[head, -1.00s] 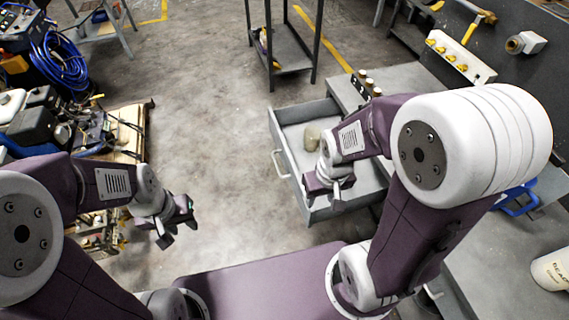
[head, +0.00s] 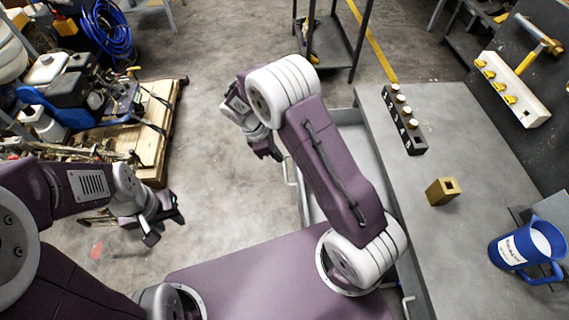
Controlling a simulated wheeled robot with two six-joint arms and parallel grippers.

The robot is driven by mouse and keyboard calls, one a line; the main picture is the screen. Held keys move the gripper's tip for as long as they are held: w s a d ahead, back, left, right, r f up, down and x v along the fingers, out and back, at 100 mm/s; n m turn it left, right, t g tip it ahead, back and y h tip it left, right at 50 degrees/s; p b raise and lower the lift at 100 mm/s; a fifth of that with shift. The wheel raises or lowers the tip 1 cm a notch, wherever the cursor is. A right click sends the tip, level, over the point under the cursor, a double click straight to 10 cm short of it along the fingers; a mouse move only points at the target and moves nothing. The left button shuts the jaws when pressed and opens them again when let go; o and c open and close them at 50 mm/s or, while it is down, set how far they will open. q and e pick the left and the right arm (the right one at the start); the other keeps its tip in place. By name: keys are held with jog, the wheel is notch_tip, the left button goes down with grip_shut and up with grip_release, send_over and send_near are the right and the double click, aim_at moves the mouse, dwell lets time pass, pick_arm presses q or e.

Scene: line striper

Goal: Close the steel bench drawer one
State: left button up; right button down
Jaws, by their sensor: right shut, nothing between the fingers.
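The grey steel bench drawer (head: 352,117) is pulled out from the left side of the bench (head: 462,130). My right arm covers much of it; its far end and a strip of its front show. Its pale bar handle (head: 290,172) shows just left of the arm. My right gripper (head: 268,153) is shut and empty, over the floor in front of the drawer, left of the handle and apart from it in the picture. My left gripper (head: 165,228) is open and empty over the floor at the left, far from the drawer.
On the bench are a black block with several knobs (head: 404,120), a brass-coloured block (head: 442,191) and a blue mug (head: 525,245). Another handle (head: 408,305) shows low on the bench front. A loaded pallet (head: 155,130) stands left. Floor between is clear.

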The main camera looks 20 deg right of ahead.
jog(key=w+x, duration=0.1)
jog(key=x, duration=0.9)
jog(key=shift+s+d, duration=0.15)
jog(key=shift+s, duration=0.25)
jog(key=shift+d, duration=0.1)
jog(key=s+d, duration=0.2)
jog(key=d, duration=0.7)
jog(key=s+d, duration=0.2)
jog(key=d, duration=0.7)
jog(key=s+d, duration=0.2)
jog(key=d, duration=0.7)
jog(key=shift+s+d, duration=0.35)
jog(key=shift+s, duration=0.05)
jog(key=shift+d+r, duration=0.1)
jog(key=shift+d, duration=0.05)
jog(key=shift+d+r, duration=0.1)
jog(key=shift+d, duration=0.05)
